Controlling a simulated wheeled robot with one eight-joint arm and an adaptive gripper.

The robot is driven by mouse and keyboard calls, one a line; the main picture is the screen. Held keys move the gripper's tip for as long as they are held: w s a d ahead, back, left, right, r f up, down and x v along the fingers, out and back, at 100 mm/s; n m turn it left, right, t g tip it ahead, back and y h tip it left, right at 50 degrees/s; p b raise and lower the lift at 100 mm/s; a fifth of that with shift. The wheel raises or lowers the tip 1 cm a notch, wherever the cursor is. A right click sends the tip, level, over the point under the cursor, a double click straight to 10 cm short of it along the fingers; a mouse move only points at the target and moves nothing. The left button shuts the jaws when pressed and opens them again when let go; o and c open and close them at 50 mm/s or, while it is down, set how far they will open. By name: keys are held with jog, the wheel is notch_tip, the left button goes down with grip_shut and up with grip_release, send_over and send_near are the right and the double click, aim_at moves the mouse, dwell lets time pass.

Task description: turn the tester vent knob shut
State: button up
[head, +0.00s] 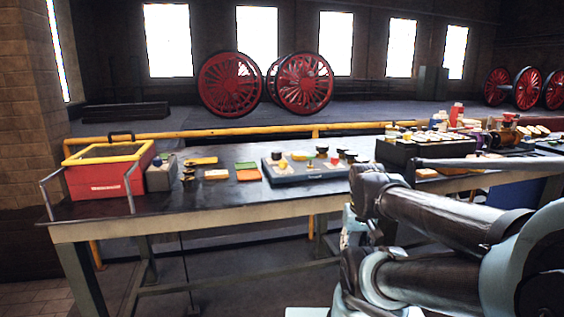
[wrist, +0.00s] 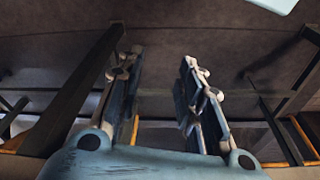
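I cannot tell for sure which thing is the tester or its vent knob. A small grey box with a dark blue ball-shaped knob (head: 157,161) stands near the left end of the workbench. A reddish valve-like fitting with brass parts (head: 507,130) is at the far right of the bench. In the wrist view my gripper (wrist: 160,65) is open, its two fingers apart with nothing between them. It points at bare floor and dark frame bars. In the head view my arm is folded at the bench's front edge, and the fingers cannot be made out.
The workbench (head: 130,225) runs across the view. On it are a red bin with a yellow rim (head: 103,190), a grey tray of small coloured parts (head: 290,176) and a dark case (head: 395,155). A yellow rail (head: 240,133) and red wheels (head: 230,84) are behind.

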jog(key=shift+o, duration=1)
jog(key=shift+s+r, duration=0.25)
jog(key=shift+r, duration=0.05)
notch_tip(320, 180, up, 34)
jog(key=n+g, duration=0.2)
jog(key=n, duration=1.4)
send_over(284, 161)
notch_tip(284, 161, down, 17)
jog(key=shift+w+f, duration=0.1)
jog(key=c, duration=1.1)
